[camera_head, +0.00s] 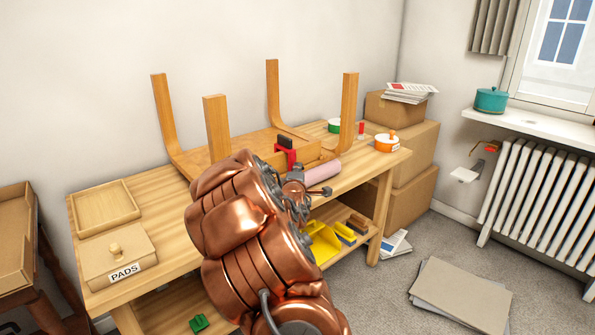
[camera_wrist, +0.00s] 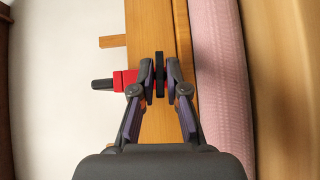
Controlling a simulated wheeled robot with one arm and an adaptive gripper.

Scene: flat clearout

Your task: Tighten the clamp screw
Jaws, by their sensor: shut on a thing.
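A red clamp (camera_head: 291,157) with a black part on top sits on the wooden rail of an upturned table (camera_head: 229,146) on the workbench. In the wrist view its red body (camera_wrist: 121,79) lies across the rail (camera_wrist: 156,20), with a black end sticking out at the left. My gripper (camera_wrist: 160,79) is shut on the black screw handle (camera_wrist: 159,60), a thin upright bar between the fingertips. In the head view my copper-coloured arm hides part of the rail, and the screw handle is hard to make out.
A pink roll (camera_head: 323,172) lies beside the rail, close to my gripper's right in the wrist view (camera_wrist: 220,70). Upturned legs stand around the clamp.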

